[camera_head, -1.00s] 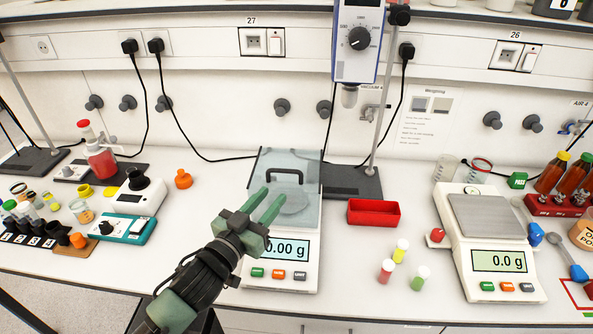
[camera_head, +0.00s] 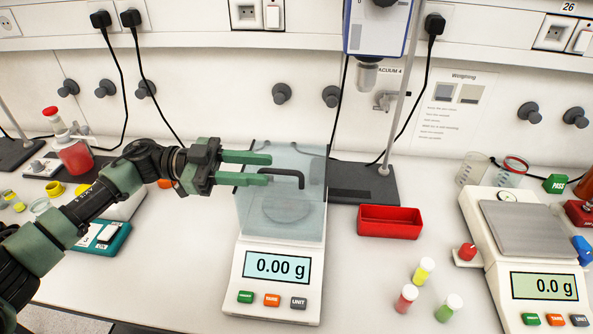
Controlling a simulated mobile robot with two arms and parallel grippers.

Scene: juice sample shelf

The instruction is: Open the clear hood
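The clear hood (camera_head: 313,212) sits closed over the round pan of the balance (camera_head: 232,297), whose display reads 0.00 g. A black bar handle (camera_head: 292,173) is on the hood. My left gripper (camera_head: 270,169) comes in from the left, with its two green fingers open and pointing right. The fingertips are at the left end of the handle in the picture, the lower one overlapping it. I cannot tell whether they touch it. My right gripper is not in view.
A red tray (camera_head: 390,222) lies right of the balance, beside a dark stand base (camera_head: 350,183). A second balance (camera_head: 530,232) is at the right. A teal device (camera_head: 102,238) is at the left.

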